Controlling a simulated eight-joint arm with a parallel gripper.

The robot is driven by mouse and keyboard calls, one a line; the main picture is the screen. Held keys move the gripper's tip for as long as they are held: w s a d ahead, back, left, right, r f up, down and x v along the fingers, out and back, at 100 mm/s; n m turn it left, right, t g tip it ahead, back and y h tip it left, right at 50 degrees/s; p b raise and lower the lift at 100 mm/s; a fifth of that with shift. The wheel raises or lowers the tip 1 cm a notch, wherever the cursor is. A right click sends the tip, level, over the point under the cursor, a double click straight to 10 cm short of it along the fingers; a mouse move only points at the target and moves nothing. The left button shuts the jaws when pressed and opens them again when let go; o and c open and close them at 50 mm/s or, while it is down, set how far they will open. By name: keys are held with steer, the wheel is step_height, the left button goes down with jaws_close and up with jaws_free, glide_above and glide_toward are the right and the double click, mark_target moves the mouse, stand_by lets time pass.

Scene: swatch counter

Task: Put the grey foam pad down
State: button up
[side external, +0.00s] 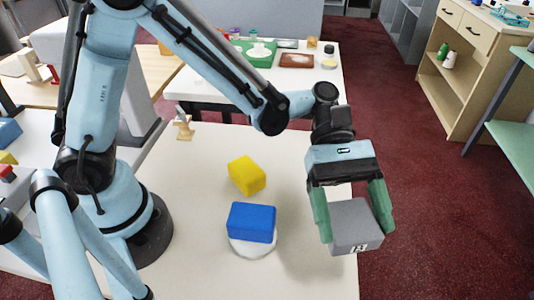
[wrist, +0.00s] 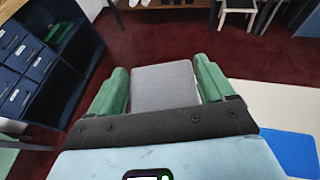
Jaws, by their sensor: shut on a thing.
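The grey foam pad (side external: 356,222) is a flat-sided grey block with a small black-and-white marking on its lower face. My gripper (side external: 355,234) is shut on it, with one green finger on each side. The pad is held up at the right edge of the white table (side external: 190,225). In the wrist view the pad (wrist: 164,84) sits between the green fingers (wrist: 160,70), with red floor beyond it. How high it is above the table top, and how much of it is past the edge, I cannot tell.
A blue block (side external: 252,222) rests on a white round dish (side external: 253,248) left of the pad. A yellow block (side external: 247,175) lies behind it. A small wooden figure (side external: 184,128) stands at the back left. The table's right-hand middle looks clear; red carpet (side external: 440,220) lies beyond the edge.

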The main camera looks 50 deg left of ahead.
mark_target(331, 254)
steer(key=s+f+m+g, duration=0.1)
steer(key=s+f+m+g+y, duration=0.1)
steer(key=s, duration=0.1)
steer(key=s+d+f+m+g+y, duration=0.1)
steer(key=shift+s+f, duration=0.2)
steer(key=shift+s, duration=0.15)
steer(key=shift+y, duration=0.3)
steer(key=shift+f, duration=3.35)
steer(key=shift+f, duration=0.55)
steer(key=o, duration=0.9)
steer(key=shift+c, duration=0.2)
